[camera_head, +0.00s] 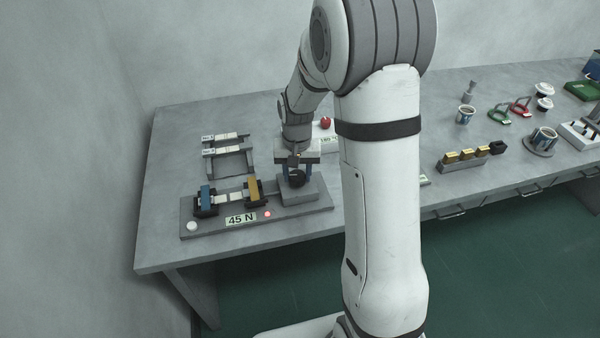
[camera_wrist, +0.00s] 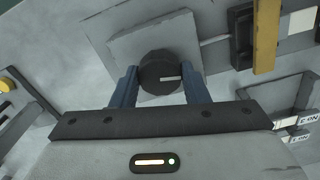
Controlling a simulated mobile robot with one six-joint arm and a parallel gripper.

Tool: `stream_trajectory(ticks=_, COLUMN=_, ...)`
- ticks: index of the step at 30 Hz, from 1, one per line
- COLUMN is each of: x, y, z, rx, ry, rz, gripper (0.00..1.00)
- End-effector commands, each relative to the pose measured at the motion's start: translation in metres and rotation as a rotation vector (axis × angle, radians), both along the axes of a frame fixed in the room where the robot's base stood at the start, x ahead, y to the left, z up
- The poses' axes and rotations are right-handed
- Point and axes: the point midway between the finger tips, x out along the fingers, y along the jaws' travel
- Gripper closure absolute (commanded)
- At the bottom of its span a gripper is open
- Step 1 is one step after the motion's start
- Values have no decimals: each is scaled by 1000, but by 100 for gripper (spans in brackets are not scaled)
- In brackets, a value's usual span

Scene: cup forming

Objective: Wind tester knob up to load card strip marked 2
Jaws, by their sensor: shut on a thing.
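The tester (camera_head: 190,233) stands at the table's left front, with a display (camera_head: 240,219) reading 45 N and a red lit lamp (camera_head: 267,213). A pale card strip (camera_head: 230,197) spans between its blue clamp (camera_head: 206,197) and yellow clamp (camera_head: 253,188). The strip's own number cannot be read. The dark round knob (camera_head: 297,177) is on the tester's right block. My gripper (camera_head: 295,170) is shut on the knob from above. In the wrist view, its blue fingers flank the knob (camera_wrist: 160,68), whose white mark points right.
A red object (camera_head: 326,122) stands by a label behind my arm. Gold blocks (camera_head: 466,154) and cups (camera_head: 465,114) are farther right. Table left of the rack is clear.

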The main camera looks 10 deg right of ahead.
Motion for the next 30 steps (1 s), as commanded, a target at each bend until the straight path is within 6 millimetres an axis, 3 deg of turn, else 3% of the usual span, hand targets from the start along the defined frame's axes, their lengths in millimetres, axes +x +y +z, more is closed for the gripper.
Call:
stream_trajectory(ticks=15, x=2, y=0, z=2, rx=1, ry=-5, rz=-21, gripper=82)
stream_trajectory(ticks=16, x=2, y=0, z=2, rx=1, ry=-5, rz=-21, gripper=58)
stream_trajectory(ticks=24, x=1, y=0, z=1, rx=0, ry=-2, rz=-20, gripper=37)
stream_trajectory(ticks=30, x=0, y=0, z=1, rx=0, ry=-1, rz=-20, gripper=37)
